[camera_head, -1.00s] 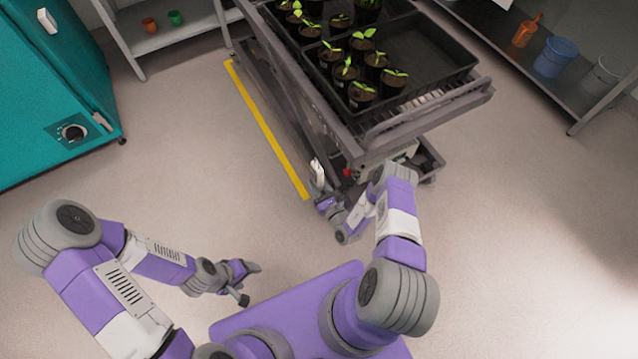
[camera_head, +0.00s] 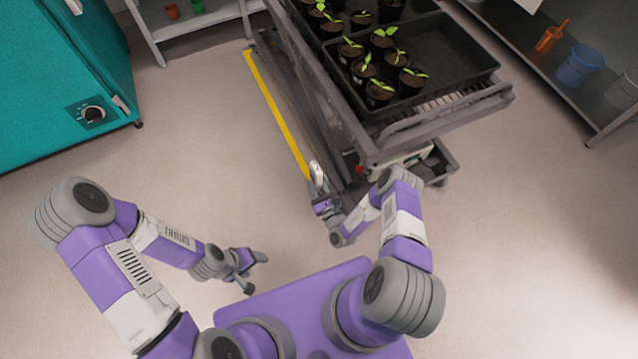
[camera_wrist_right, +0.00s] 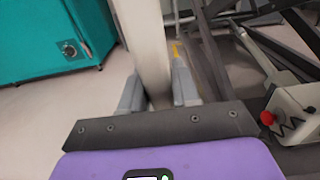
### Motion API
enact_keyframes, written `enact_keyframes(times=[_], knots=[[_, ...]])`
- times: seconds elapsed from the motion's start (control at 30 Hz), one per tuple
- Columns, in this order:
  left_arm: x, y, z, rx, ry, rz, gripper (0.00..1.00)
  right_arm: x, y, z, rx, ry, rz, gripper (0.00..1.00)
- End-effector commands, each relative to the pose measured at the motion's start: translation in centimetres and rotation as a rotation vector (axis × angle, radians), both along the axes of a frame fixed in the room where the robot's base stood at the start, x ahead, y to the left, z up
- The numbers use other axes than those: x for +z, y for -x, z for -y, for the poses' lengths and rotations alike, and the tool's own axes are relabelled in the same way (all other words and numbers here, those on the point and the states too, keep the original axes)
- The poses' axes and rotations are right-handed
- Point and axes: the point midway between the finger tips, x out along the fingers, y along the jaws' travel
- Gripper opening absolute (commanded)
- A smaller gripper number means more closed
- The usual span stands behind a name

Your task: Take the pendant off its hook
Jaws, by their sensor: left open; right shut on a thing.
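The pendant (camera_head: 317,173) is a pale, slim piece held upright beside the lower left side of the plant cart. My right gripper (camera_head: 322,196) is shut on it. In the right wrist view the pendant (camera_wrist_right: 146,45) stands as a large pale bar between the two grey fingers (camera_wrist_right: 158,92). I cannot make out the hook, nor whether the pendant still touches it. My left gripper (camera_head: 257,273) is open and empty, low over the floor at the left, well away from the cart.
The cart (camera_head: 440,126) carries black trays of seedlings. A white box (camera_wrist_right: 297,108) with a red button (camera_wrist_right: 267,118) is low on the cart, right of my right gripper. A teal chamber (camera_head: 60,70) stands left. Floor between is clear, with a yellow line (camera_head: 275,110).

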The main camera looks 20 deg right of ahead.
Motion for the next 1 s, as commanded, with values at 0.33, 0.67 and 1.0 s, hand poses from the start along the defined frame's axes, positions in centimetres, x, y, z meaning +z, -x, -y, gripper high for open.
enact_keyframes(times=[0.33, 0.67, 1.0], knots=[[-0.5, 0.0, 0.0, 0.000, 0.000, 0.000, 0.67, -0.6, 0.2, -1.8, 0.001, -0.003, 0.000, 0.03], [-1.4, 0.0, 0.0, 0.000, 0.000, 0.000, 0.67, -1.8, 0.4, -5.6, 0.002, -0.002, 0.000, 0.03], [-2.3, 0.0, 0.0, 0.000, 0.000, 0.000, 0.67, -2.9, 0.7, -9.3, 0.001, -0.001, 0.001, 0.03]])
